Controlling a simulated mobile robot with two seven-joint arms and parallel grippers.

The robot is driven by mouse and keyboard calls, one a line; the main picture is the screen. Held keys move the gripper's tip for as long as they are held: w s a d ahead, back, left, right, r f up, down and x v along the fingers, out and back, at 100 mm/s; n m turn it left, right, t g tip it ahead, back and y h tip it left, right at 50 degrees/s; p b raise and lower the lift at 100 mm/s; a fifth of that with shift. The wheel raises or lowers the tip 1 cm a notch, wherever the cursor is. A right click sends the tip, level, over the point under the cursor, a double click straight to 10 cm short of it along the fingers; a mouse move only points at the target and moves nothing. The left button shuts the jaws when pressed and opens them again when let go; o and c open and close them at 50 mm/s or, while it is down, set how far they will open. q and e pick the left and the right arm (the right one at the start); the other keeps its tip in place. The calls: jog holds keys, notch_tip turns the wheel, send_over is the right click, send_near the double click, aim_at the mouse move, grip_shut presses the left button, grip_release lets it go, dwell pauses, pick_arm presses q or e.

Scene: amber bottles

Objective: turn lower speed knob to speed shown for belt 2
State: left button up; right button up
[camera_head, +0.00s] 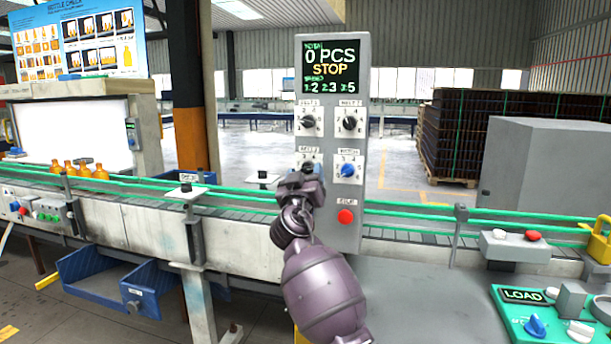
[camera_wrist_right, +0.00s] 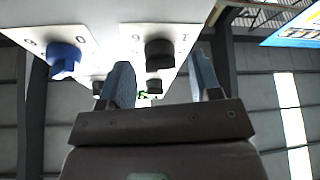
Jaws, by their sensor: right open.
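A grey control panel (camera_head: 360,60) stands upright at the middle of the head view. Its screen (camera_head: 330,66) reads 0 PCS, STOP and 1:2 2:3 3:5. The lower left black knob (camera_head: 308,167) is partly hidden by my right gripper (camera_head: 303,180). In the right wrist view this black knob (camera_wrist_right: 159,53) appears between the two fingertips of my open gripper (camera_wrist_right: 159,62). I see no finger contact, and its pointer direction is unclear. Two black knobs, upper left (camera_head: 309,122) and upper right (camera_head: 349,123), sit above. My left gripper is out of view.
A blue knob (camera_head: 347,171) is close right of the lower black knob, with a red button (camera_head: 346,216) below it. A conveyor with green rails (camera_head: 420,213) runs behind the panel. A green box marked LOAD (camera_head: 523,296) is at the lower right.

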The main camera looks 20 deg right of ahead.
jog(key=c, duration=0.9)
jog(key=shift+c, duration=0.2)
jog(key=shift+r, duration=0.1)
